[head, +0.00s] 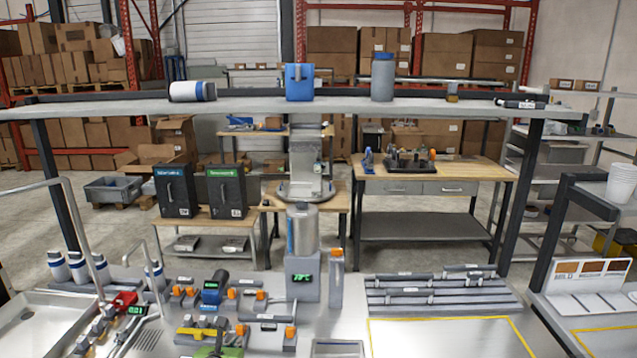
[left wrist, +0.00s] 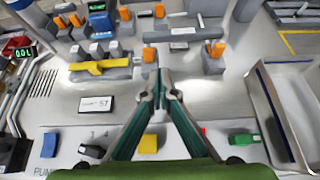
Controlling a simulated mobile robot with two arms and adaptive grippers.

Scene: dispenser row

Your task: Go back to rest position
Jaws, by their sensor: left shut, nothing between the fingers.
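My left gripper (head: 219,338) shows at the bottom of the head view, low over the steel bench, partly cut off by the frame's edge. In the left wrist view its two green and grey fingers (left wrist: 158,75) come together at the tips. It is shut and empty. Ahead of the tips are a grey fixture with orange blocks (left wrist: 187,38) and a yellow-topped bar (left wrist: 100,68). My right gripper is in neither view.
A small yellow block (left wrist: 148,143) and a green block (left wrist: 246,139) lie near the fingers. A grey tray (left wrist: 268,112) stands at right. A steel cylinder (head: 302,230) stands at the bench's back. An overhead shelf (head: 345,104) spans the bench. A yellow-outlined area (head: 450,338) is clear.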

